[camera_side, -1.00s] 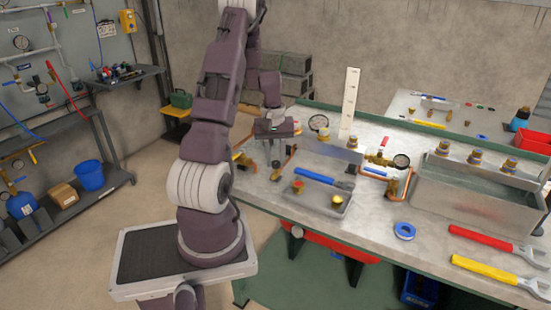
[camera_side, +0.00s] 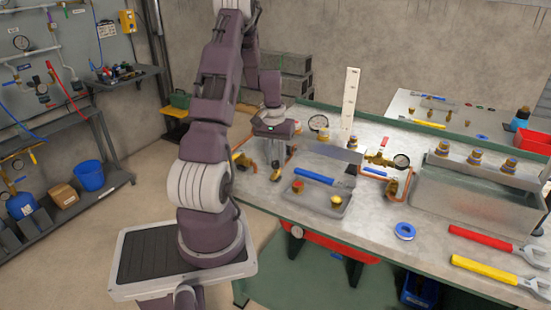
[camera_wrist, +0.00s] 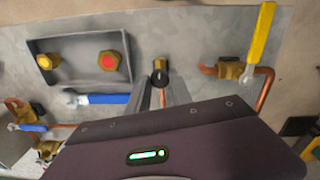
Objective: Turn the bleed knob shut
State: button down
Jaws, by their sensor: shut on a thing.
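The bleed knob (camera_wrist: 160,79) is a small dark knob with brass beside it. In the wrist view it sits between my fingertips, at the top of the two grey fingers. My gripper (camera_wrist: 161,84) is shut on the knob. In the side view my gripper (camera_side: 276,160) points down at the left part of the bench, with the brass fitting (camera_side: 276,175) just below and beside its fingers. The knob itself is mostly hidden there, and its angle is hard to read.
A grey tray (camera_wrist: 40,75) holds two brass caps, one red-topped and one yellow-topped. A blue-handled tool (camera_wrist: 95,99) lies beside it. A yellow-levered valve (camera_wrist: 261,35) with copper pipe stands right of the knob. A metal tank (camera_side: 470,205) stands at the bench's right.

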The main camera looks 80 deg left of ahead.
aim_at(275, 162)
jog(key=c, duration=1.1)
grip_release()
jog(key=shift+c, duration=0.2)
notch_tip(275, 162, up, 7)
jog(key=shift+s+r, duration=0.1)
jog(key=shift+s, duration=0.05)
jog(key=w+d+r+m+t+y, duration=0.1)
jog(key=w+d+r+m, duration=0.1)
jog(key=w+d+r, duration=0.3)
jog(key=w+d+r+m, duration=0.1)
jog(key=d+r, duration=0.3)
jog(key=d, duration=0.3)
jog(key=s+d+r+m+t, duration=0.1)
jog(key=d+r+m, duration=0.15)
jog(key=d, duration=0.45)
jog(key=s+d+r+m+t, duration=0.1)
jog(key=s+d+r, duration=0.15)
jog(key=d, duration=0.45)
jog(key=s+d+r+m+t, duration=0.1)
jog(key=s+d+m, duration=0.3)
jog(key=s+d, duration=0.4)
jog(key=shift+s+d+r+t+h, duration=0.15)
jog(key=shift+s+d+t+h, duration=0.35)
jog(key=shift+d, duration=0.65)
